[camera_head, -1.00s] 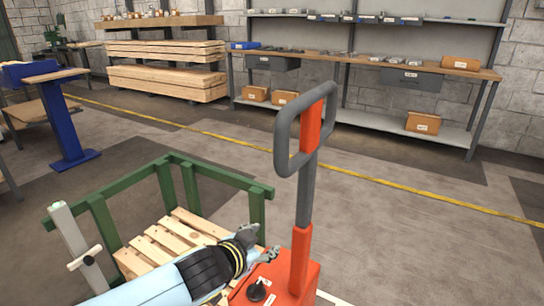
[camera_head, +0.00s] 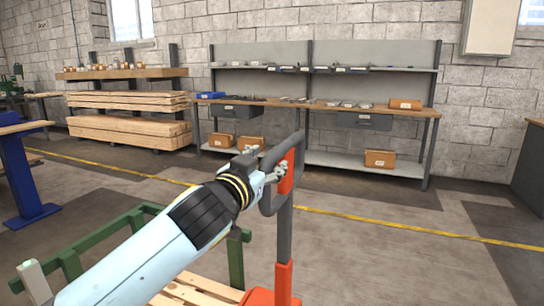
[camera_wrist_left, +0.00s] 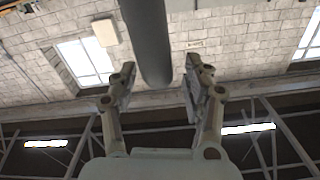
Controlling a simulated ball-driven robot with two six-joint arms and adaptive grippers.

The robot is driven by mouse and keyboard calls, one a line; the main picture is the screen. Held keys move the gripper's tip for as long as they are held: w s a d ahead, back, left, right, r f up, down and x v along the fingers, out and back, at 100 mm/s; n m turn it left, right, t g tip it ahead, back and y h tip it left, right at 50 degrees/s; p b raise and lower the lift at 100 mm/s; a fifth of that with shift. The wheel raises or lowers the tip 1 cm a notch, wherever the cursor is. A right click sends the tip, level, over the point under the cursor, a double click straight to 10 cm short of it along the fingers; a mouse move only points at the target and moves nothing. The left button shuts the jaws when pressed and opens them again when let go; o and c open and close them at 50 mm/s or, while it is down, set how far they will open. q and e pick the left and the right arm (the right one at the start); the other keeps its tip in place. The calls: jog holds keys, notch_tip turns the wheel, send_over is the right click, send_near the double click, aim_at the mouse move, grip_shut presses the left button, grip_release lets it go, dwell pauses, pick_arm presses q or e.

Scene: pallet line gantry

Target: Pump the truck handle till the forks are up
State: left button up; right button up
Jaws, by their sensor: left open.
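The truck handle (camera_head: 284,228) stands upright right of centre in the head view, a grey loop with an orange plate on a grey shaft. Its lower sleeve and the truck body (camera_head: 262,297) are orange. My left gripper (camera_head: 277,174) is at the left side of the loop, with its arm coming from the lower left. In the left wrist view, a dark grey bar of the handle (camera_wrist_left: 148,40) runs between the two spread fingers (camera_wrist_left: 160,82). The fingers are open and not closed on it. The forks are not visible. My right gripper is not in view.
A green frame (camera_head: 103,243) stands around a wooden pallet (camera_head: 195,288) at the lower left. Behind a yellow floor line (camera_head: 400,231) are a workbench (camera_head: 335,110) and stacked timber (camera_head: 130,130). The floor right of the handle is clear.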

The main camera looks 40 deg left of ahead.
pick_arm(q)
jog(key=shift+x, duration=1.8)
